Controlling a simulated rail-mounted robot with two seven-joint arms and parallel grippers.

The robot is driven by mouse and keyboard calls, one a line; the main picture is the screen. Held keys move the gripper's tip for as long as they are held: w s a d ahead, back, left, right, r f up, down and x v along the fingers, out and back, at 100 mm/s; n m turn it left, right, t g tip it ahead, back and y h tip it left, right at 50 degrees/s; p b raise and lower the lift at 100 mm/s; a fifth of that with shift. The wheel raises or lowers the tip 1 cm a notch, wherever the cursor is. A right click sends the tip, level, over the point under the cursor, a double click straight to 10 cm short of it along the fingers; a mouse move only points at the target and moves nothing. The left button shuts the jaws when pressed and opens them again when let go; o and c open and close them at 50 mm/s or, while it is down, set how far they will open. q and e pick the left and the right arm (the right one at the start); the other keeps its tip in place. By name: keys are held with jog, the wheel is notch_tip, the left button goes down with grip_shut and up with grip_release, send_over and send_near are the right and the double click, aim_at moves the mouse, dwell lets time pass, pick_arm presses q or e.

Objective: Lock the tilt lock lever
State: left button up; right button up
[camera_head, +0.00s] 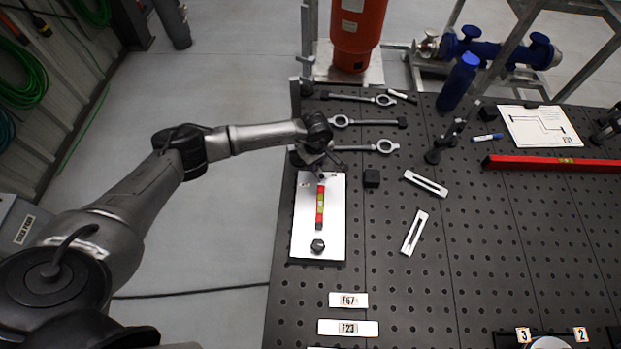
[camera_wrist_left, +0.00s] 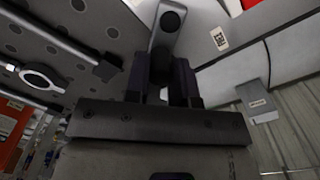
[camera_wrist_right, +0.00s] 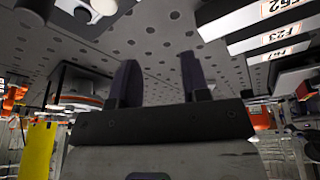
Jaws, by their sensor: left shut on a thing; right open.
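A white plate (camera_head: 305,225) lies on the left edge of the black bench, with a red strip (camera_head: 320,195) carrying a yellow-green part and a dark knob (camera_head: 318,245). My left gripper (camera_head: 318,165) is at the plate's far end. In the left wrist view its fingers (camera_wrist_left: 163,85) are shut on a grey lever (camera_wrist_left: 164,48) with a dark round spot near its end. I take this as the tilt lock lever; its angle is mostly hidden in the head view. My right gripper (camera_wrist_right: 160,85) is open and empty, seen only in its wrist view.
Several ring-ended tools (camera_head: 365,122) lie beyond the plate. A small black block (camera_head: 372,178) and two slotted light bars (camera_head: 426,184) lie to its right. Labelled strips (camera_head: 348,327) lie nearer. A red level (camera_head: 550,163) lies far right. The bench's middle is mostly clear.

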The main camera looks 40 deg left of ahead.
pick_arm(q)
jog(key=shift+w+d+b, duration=0.15)
jog(key=shift+w+b, duration=0.1)
jog(key=shift+b, duration=0.15)
jog(key=shift+w, duration=0.15)
dwell(0.4)
jog(key=shift+w+d+b, duration=0.1)
jog(key=shift+b, duration=0.3)
jog(key=shift+w+d, duration=0.15)
jog(key=shift+w, duration=0.05)
jog(key=o, duration=1)
jog(key=shift+c, duration=0.2)
